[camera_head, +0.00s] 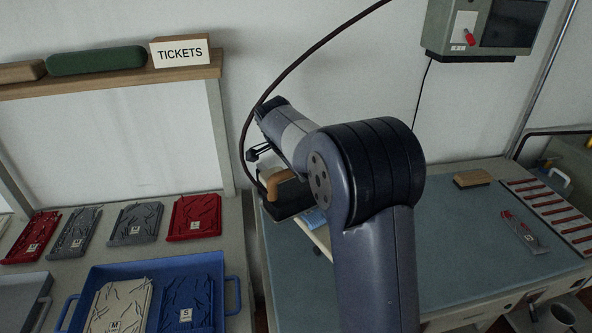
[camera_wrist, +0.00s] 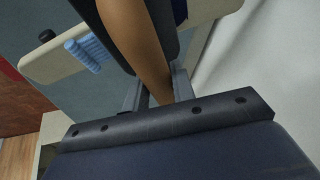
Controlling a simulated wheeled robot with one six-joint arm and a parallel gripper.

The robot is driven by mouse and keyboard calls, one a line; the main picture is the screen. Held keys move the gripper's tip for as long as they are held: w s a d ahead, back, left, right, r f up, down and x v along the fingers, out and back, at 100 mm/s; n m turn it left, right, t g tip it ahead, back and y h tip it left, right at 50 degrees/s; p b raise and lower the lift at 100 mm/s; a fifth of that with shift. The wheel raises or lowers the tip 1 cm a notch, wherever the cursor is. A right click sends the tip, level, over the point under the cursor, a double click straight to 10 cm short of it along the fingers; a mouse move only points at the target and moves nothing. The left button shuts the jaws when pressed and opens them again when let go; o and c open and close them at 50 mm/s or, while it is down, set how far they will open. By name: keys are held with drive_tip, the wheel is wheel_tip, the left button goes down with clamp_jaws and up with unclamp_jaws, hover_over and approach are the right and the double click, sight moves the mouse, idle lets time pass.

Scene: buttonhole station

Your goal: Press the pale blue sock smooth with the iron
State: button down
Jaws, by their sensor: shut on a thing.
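My gripper (camera_head: 262,155) is shut on the tan handle of the iron (camera_head: 289,203). The wrist view also shows my gripper (camera_wrist: 158,90) on the handle, with the dark body of the iron (camera_wrist: 165,22) beyond. The pale blue sock (camera_head: 316,219) shows just right of the iron in the head view, partly hidden by my arm. In the wrist view the ribbed sock (camera_wrist: 88,52) lies on the cream board (camera_wrist: 45,64), left of the iron. The iron may cover part of the sock. I cannot tell whether the iron touches the board.
A dark hose (camera_head: 305,55) runs down to the iron. A blue tray (camera_head: 150,267) with folded garments stands at the left, with red and grey garments behind it. A brush-like block (camera_head: 472,178) and a striped rack (camera_head: 552,212) lie right. The blue-green tabletop (camera_head: 450,235) has clear room.

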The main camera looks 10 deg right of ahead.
drive_tip(key=shift+s+d+r+b, duration=0.1)
drive_tip(key=shift+s+d+b, duration=0.25)
drive_tip(key=shift+s+b, duration=0.45)
drive_tip(key=shift+s+d, duration=0.15)
drive_tip(key=shift+s, duration=0.25)
drive_tip(key=shift+s, duration=0.15)
drive_tip(key=shift+w, duration=0.2)
drive_tip(key=shift+w+a, duration=0.2)
drive_tip(key=shift+w, duration=0.1)
drive_tip(key=shift+w+a+r+p, duration=0.1)
drive_tip(key=shift+w+a+p, duration=0.2)
drive_tip(key=shift+w+p, duration=0.35)
drive_tip(key=shift+w+a+p, duration=0.25)
drive_tip(key=shift+w+p, duration=0.1)
drive_tip(key=shift+w, duration=0.45)
drive_tip(key=shift+w, duration=0.1)
drive_tip(key=shift+w+a+p, duration=0.25)
drive_tip(key=shift+w+p, duration=0.15)
drive_tip(key=shift+w, duration=0.1)
drive_tip(key=shift+w+a+p, duration=0.3)
drive_tip(key=shift+w+p, duration=0.2)
drive_tip(key=shift+w, duration=0.2)
